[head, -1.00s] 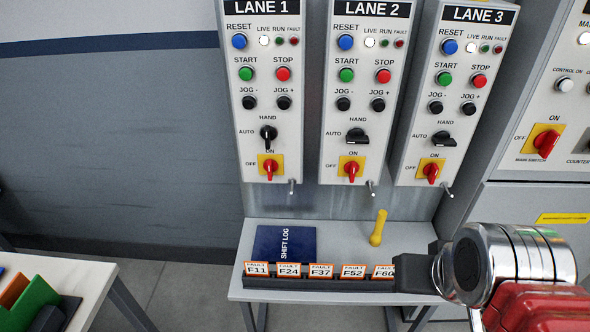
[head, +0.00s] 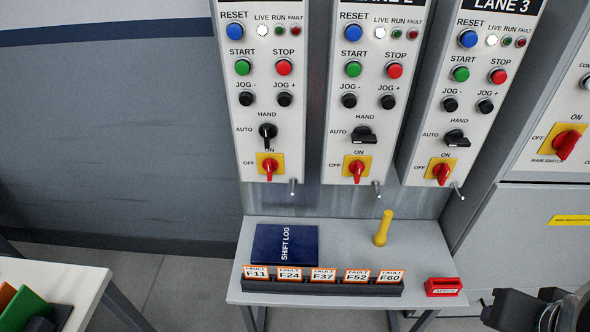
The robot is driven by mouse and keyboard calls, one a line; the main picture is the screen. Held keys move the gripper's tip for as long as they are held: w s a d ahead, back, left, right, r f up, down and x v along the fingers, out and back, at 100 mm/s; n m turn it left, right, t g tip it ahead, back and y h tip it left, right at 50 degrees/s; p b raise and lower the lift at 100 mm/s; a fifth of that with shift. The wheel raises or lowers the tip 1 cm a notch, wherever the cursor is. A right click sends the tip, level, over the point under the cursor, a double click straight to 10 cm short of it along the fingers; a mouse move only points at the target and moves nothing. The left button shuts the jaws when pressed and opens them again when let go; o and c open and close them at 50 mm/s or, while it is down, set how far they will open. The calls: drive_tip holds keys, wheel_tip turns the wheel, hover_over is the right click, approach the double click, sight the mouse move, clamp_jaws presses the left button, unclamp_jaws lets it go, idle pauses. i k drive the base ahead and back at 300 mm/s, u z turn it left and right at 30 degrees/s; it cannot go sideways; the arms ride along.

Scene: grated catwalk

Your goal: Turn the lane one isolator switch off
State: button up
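The lane one isolator switch (head: 270,169) is a red handle on a yellow plate at the bottom of the leftmost panel (head: 254,212) in the head view. Its handle stands upright, in line with the ON mark above; OFF is printed to its left. The lane one LIVE lamp (head: 262,31) looks white. My gripper (head: 510,309) seems to be the dark end part at the lower right edge, well right of and below the switch, touching nothing I can see. Its fingers cannot be made out.
The lane two isolator (head: 356,170) and lane three isolator (head: 441,172) sit close by on the right. Small pegs stick out below the panels. The shelf (head: 350,235) below holds a blue shift log (head: 286,245), a yellow handle (head: 383,228), fault cards (head: 323,275) and a red box (head: 443,287).

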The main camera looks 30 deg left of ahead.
sight(270, 165)
drive_tip(key=z, duration=0.2)
drive_tip(key=k, duration=1.6)
drive_tip(key=u, duration=1.05)
drive_tip(key=i, duration=1)
drive_tip(key=u, duration=0.05)
